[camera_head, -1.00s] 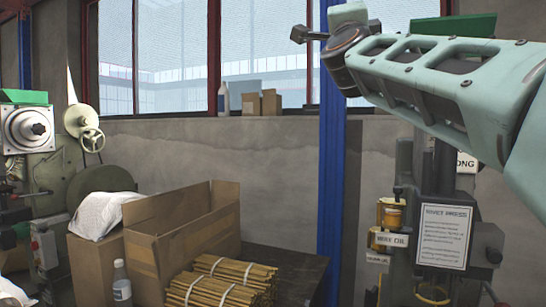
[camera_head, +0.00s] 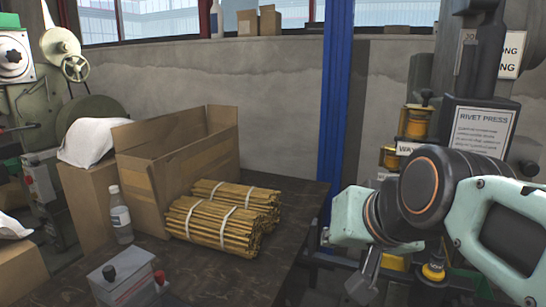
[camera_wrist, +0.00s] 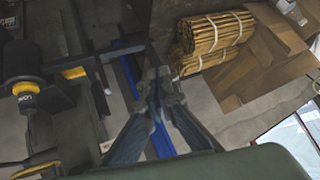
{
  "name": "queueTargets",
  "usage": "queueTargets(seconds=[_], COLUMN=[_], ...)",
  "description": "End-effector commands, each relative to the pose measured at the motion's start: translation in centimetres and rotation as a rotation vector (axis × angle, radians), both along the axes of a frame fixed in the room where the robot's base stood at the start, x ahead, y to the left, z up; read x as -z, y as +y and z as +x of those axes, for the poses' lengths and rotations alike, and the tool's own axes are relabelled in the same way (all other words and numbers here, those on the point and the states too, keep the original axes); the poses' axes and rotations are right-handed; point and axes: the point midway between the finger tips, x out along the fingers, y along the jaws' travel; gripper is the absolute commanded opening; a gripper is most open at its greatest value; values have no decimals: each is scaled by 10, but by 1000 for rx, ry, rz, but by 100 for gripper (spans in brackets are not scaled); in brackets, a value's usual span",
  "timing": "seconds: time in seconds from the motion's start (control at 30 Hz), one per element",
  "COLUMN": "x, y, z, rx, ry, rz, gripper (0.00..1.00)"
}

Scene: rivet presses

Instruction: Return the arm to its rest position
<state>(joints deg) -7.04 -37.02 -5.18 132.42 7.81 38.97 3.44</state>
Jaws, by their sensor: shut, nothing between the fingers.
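My arm, mint green with a dark joint, reaches in from the right of the head view, in front of the rivet press (camera_head: 480,130). My gripper (camera_wrist: 157,82) shows in the wrist view with its dark fingers together and nothing between them. In that view it points toward the floor area between the table with bundled rods (camera_wrist: 212,42) and a dark machine with yellow parts (camera_wrist: 28,95).
A dark table (camera_head: 290,190) carries bundles of rods (camera_head: 225,215), an open cardboard box (camera_head: 180,160) and a bottle (camera_head: 120,215). A grey box with black and red knobs (camera_head: 128,277) is in front. A blue post (camera_head: 337,100) stands behind, left of the press.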

Motion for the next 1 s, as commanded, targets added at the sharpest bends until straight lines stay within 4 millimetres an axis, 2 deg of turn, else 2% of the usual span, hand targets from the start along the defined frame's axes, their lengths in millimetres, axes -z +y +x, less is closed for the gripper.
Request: queueTargets(seconds=[0.03, 0.1, 0.17, 0.2, 0.23, 0.3, 1.0], x=[35, 77, 110, 115, 89, 69, -110], y=[-9, -21, -33, -39, -37, -36, -35], z=[-25, -60, -91, -105, -100, -99, -97], rx=[-8, -23, -32, -37, -39, -41, -40], ry=[71, 176, 268, 310, 297, 295, 292], rz=[-60, -145, -215, -248, -239, -236, -230], gripper=[0, 0, 0, 0, 0, 0, 0])
